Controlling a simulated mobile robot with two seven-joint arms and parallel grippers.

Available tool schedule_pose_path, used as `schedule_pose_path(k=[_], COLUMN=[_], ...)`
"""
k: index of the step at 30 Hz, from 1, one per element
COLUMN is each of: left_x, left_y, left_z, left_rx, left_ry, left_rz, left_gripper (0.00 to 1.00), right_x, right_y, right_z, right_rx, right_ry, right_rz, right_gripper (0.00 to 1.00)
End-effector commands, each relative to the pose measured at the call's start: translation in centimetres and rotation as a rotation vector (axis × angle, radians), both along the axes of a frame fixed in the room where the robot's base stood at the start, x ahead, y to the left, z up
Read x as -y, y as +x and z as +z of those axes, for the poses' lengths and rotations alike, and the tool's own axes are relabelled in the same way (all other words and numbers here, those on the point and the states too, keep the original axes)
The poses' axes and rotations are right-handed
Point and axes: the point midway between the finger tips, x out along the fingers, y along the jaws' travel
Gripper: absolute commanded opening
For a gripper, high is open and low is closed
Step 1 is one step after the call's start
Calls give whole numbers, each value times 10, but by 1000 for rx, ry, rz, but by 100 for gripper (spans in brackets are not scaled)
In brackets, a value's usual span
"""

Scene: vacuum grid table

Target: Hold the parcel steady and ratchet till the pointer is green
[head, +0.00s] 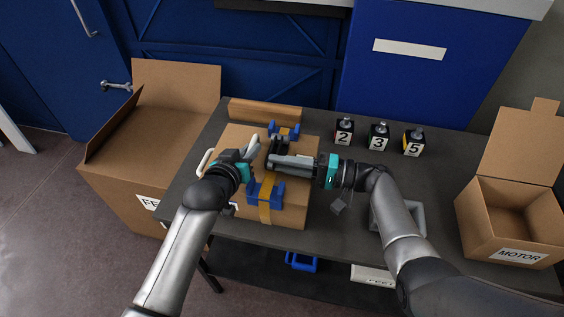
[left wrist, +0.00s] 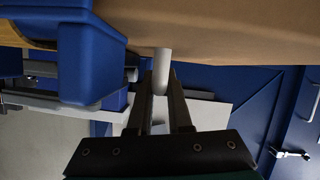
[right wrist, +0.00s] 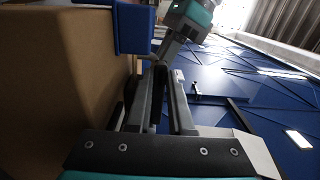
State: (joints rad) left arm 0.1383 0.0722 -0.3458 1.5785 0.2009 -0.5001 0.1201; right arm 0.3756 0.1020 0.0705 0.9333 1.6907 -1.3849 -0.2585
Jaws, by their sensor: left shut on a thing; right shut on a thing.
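A black ratchet (head: 279,146) sits on the strap. My left gripper (head: 252,150) is over the parcel. In the left wrist view its fingers are shut on a pale bar (left wrist: 161,68) against the cardboard. My right gripper (head: 270,162) reaches in from the right, low over the parcel, shut at the ratchet. I cannot see the pointer.
Numbered black blocks 2 (head: 344,132), 3 (head: 379,137) and 5 (head: 413,142) stand at the back of the table. An open MOTOR carton (head: 484,220) is at the right, another open carton (head: 125,190) at the left. A grey frame (head: 418,215) lies near my right arm.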

Motion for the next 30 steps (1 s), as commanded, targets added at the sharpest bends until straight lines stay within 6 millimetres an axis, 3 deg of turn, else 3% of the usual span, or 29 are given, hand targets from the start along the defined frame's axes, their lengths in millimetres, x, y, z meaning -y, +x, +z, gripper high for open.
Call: schedule_pose_path(k=[14,30], left_x=[-1,-2], left_y=[1,1], left_z=[0,0], left_rx=[2,2], left_ry=[2,2], left_rz=[2,2], left_gripper=[0,0], right_x=[1,7], right_y=[1,18], right_z=[5,41], right_rx=[-51,-461], right_ry=[17,149], right_rz=[0,-2], right_gripper=[0,0])
